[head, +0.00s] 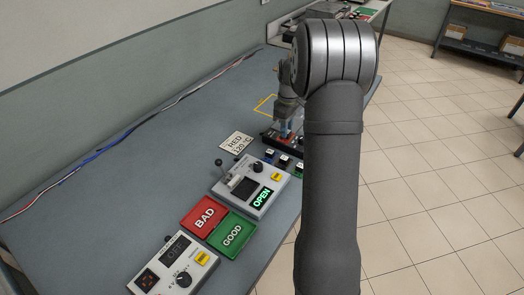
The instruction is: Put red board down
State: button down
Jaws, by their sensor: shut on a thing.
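My gripper (286,126) points down over the middle of the table, to the left of my arm. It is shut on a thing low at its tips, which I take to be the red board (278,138). The board shows only as a small reddish patch at a dark base; my gripper and arm partly hide it. I cannot tell whether the board touches what is under it. A white card (236,143) reading "RED 120 °C" lies to the left of the gripper.
A lever device (238,188) with a green OPEN display stands nearer me. Several small dark blocks (284,160) line its far side. Red BAD (205,213) and green GOOD (233,235) trays and a knob meter (173,268) follow. A yellow outline (264,104) marks clear table beyond.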

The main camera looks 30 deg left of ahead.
jog(key=s+d+r, duration=0.2)
jog(key=s+d, duration=0.2)
jog(key=s, duration=0.4)
jog(key=s+d+r, duration=0.2)
jog(key=s+d, duration=0.2)
jog(key=s, duration=0.4)
jog(key=s+a+f, duration=0.1)
jog(key=a+f, duration=0.1)
jog(key=a, duration=0.1)
jog(key=s+a+f, duration=0.2)
jog(key=a+f, duration=0.1)
jog(key=a, duration=0.1)
jog(key=s+a+f, duration=0.1)
jog(key=a+f, duration=0.1)
jog(key=a, duration=0.2)
jog(key=shift+s+f, duration=0.25)
jog(key=shift+s, duration=0.1)
jog(key=shift+f, duration=2)
jog(key=shift+f, duration=0.2)
jog(key=c, duration=1.3)
grip_release()
jog(key=shift+o, duration=0.2)
